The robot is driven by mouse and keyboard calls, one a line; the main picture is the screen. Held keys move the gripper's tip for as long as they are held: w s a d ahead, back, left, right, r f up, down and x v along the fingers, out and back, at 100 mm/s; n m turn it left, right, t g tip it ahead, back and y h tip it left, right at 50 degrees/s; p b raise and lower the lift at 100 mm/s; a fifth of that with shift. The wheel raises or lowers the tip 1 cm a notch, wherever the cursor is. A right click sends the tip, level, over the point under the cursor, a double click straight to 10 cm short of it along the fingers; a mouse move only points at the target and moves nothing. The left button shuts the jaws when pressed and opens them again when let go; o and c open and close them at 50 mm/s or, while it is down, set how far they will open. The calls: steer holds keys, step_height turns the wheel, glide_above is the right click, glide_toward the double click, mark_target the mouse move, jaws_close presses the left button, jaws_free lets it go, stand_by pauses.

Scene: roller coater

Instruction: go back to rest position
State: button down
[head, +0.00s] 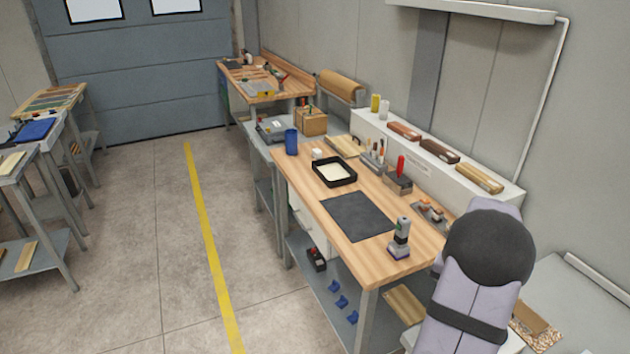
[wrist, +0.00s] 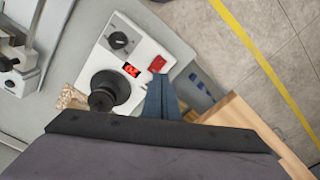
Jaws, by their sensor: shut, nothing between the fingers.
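My gripper (wrist: 161,82) is in the wrist view at the lower middle, with its two dark blue-grey fingers together and nothing between them. It points down over a white control box (wrist: 140,58) with a dark knob, a red display, a red switch and a large black round part. How far the fingers are above the box I cannot tell. In the head view my own arm fills the lower right, and my gripper is hidden.
A wooden workbench (head: 290,178) runs along the wall. The floor left of the bench is clear.

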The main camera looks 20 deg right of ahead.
steer(key=s+a+f+n+g+y, duration=0.1)
steer(key=s+a+f, duration=0.15)
steer(key=a, duration=0.35)
steer(key=s+a+f+y, duration=0.1)
steer(key=s+a+f, duration=0.1)
steer(key=s+a, duration=0.3)
steer(key=w+a+r+n+h, duration=0.15)
steer(key=a+n, duration=0.25)
steer(key=a, duration=0.5)
steer(key=w+a+r+n, duration=0.2)
steer(key=a+n, duration=0.1)
steer(key=a, duration=0.5)
steer(key=w+a+r+n, duration=0.15)
steer(key=a+n, duration=0.25)
steer(key=a, duration=0.5)
step_height(320, 180, down, 41)
steer(key=b, duration=4.2)
steer(key=shift+s+t, duration=0.2)
steer(key=shift+t, duration=0.2)
steer(key=shift+d, duration=0.1)
